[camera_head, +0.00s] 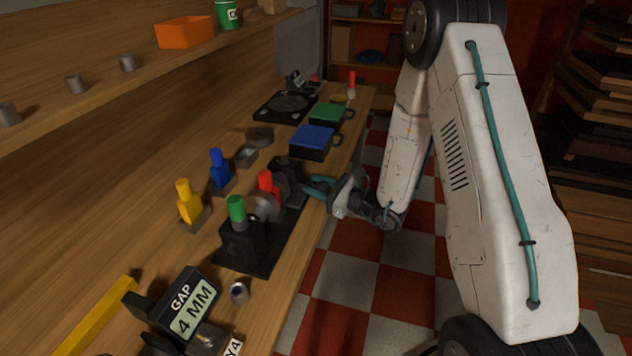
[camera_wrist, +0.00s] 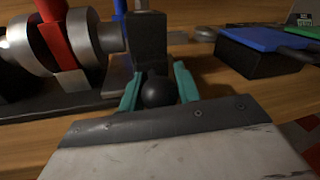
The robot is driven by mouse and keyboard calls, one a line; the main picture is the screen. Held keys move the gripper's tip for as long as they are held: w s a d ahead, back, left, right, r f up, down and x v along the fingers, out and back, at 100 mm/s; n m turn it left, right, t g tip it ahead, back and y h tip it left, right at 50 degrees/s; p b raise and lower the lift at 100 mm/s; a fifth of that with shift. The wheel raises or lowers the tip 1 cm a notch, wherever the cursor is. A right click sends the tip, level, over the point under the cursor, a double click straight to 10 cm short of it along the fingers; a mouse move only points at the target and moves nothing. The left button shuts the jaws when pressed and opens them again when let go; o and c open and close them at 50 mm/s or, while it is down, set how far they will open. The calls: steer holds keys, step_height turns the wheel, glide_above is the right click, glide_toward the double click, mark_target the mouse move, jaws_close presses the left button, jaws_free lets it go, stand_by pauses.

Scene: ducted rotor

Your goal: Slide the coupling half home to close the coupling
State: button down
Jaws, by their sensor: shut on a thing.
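The coupling (camera_head: 262,207) sits on a black base (camera_head: 238,258) on the bench. In the wrist view its bright metal discs (camera_wrist: 90,45) stand side by side on a shaft, with a red upright piece (camera_wrist: 58,40) at them; it hides whether the disc faces touch. A black upright block (camera_wrist: 148,45) stands at the right end of the shaft. A black ball knob (camera_wrist: 157,92) is in front of this block. My gripper (camera_head: 310,186) reaches in from the right; in the wrist view its teal fingers (camera_wrist: 158,88) are on either side of the knob, shut on it.
A green-topped piece (camera_head: 236,210) stands at the near end of the base. Yellow (camera_head: 188,202) and blue (camera_head: 220,170) pieces stand left. A sign (camera_head: 190,305) reads "GAP 4 MM". Blue (camera_head: 312,140) and green (camera_head: 326,113) boxes lie beyond. The bench's right edge borders the checkered floor.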

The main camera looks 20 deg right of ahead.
steer(key=shift+s+a, duration=0.15)
steer(key=c, duration=1.3)
jaws_free()
steer(key=v, duration=0.8)
